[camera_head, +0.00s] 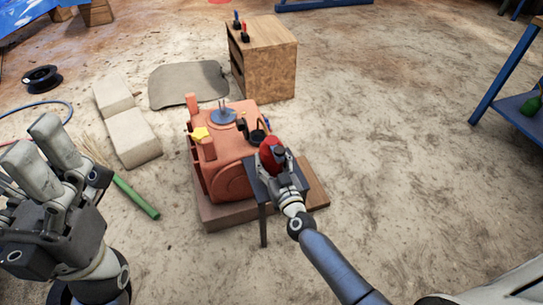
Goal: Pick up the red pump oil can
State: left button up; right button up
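The red pump oil can (269,149) is on or just above a small dark stand (258,184) beside the orange machine. My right gripper (276,163) reaches it from the lower right, with its fingers right at the can. The gripper hides much of the can, and I cannot tell whether the fingers press on it or only stand around it. My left gripper (36,145) is at the left edge, well away from the can, with its fingers spread and nothing between them.
The orange jaw crusher (229,178) stands directly left of the can. A wooden cabinet (264,65) with small tools on top is behind. A blue-framed shelf (505,72) is at right. The floor between is clear.

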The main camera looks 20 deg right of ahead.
jog(key=c, duration=0.7)
jog(key=shift+r, duration=0.15)
